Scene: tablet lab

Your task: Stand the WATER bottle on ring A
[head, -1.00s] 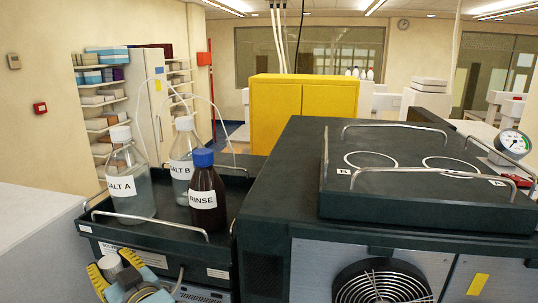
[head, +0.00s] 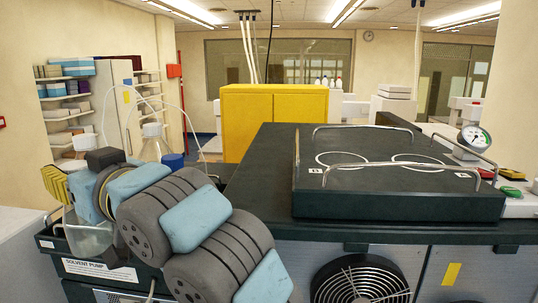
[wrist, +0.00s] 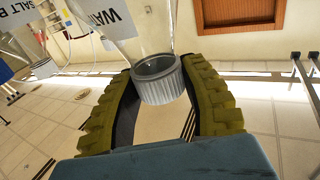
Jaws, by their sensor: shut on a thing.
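In the wrist view my gripper (wrist: 165,105) is shut on the ribbed grey cap (wrist: 158,90) of a clear bottle (wrist: 145,35) with a white label showing "WA". The label is upside down in that view. In the head view my gripper (head: 55,185) is at the left, over the solvent pump. A clear bottle base (head: 90,238) shows below it, seemingly the held bottle. Two white rings, a left ring (head: 342,159) and a right ring (head: 417,162), mark the dark deck on the right; both are empty. Their letters are too small to read surely.
Metal rails (head: 400,166) run along the deck's (head: 400,202) front and back. White-capped bottles with tubing, SALT A (head: 83,142) and SALT B (head: 155,140), and the blue-capped RINSE bottle (head: 173,160) stand behind my arm. A gauge (head: 474,139) is at the right.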

